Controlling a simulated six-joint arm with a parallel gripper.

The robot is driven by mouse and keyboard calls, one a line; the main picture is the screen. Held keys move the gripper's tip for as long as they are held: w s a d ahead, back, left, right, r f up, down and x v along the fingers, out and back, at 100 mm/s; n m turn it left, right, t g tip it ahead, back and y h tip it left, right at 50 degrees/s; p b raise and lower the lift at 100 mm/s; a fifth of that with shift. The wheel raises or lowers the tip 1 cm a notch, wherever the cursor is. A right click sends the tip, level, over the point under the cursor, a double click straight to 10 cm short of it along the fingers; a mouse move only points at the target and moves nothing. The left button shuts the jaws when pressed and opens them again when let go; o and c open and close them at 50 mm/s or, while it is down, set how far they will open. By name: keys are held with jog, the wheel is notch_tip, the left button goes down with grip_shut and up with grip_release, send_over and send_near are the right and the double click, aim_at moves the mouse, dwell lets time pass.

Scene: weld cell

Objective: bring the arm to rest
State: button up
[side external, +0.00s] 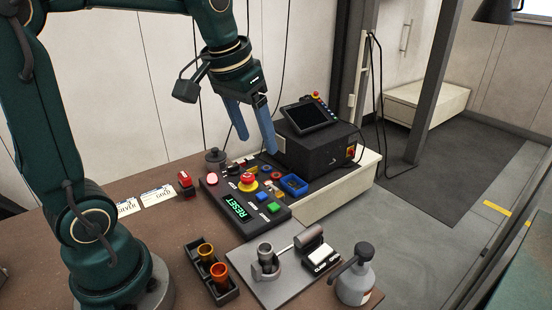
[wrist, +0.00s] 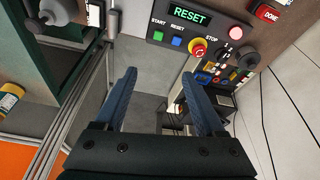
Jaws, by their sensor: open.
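My gripper (side external: 254,128) hangs in the air above the back of the bench, on the end of my dark green arm. Its two blue fingers stand apart with nothing between them. In the wrist view my gripper (wrist: 158,95) is also open and empty, with grey floor and the dark box beyond the fingers. The control panel (side external: 211,191) lies below it on the bench, and its green display reads RESET. The panel also shows at the top of the wrist view (wrist: 165,50).
A dark box with a screen (side external: 310,116) stands on the bench's far end, near my gripper. A rack with two cups (side external: 232,294), a plate with a clamp (side external: 250,284) and a grey bottle (side external: 354,287) stand in front. The air around my gripper looks clear.

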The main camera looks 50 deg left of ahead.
jog(key=s+d+f+m+t, duration=0.1)
jog(key=s+d, duration=0.2)
jog(key=s, duration=0.2)
jog(key=s+d+f+m+t, duration=0.1)
jog(key=s+d+f, duration=0.1)
jog(key=s, duration=0.4)
jog(key=shift+d+f+h, duration=0.25)
jog(key=shift+d+h, duration=0.05)
jog(key=shift+d, duration=0.2)
jog(key=shift+s, duration=0.1)
jog(key=shift+c, duration=0.4)
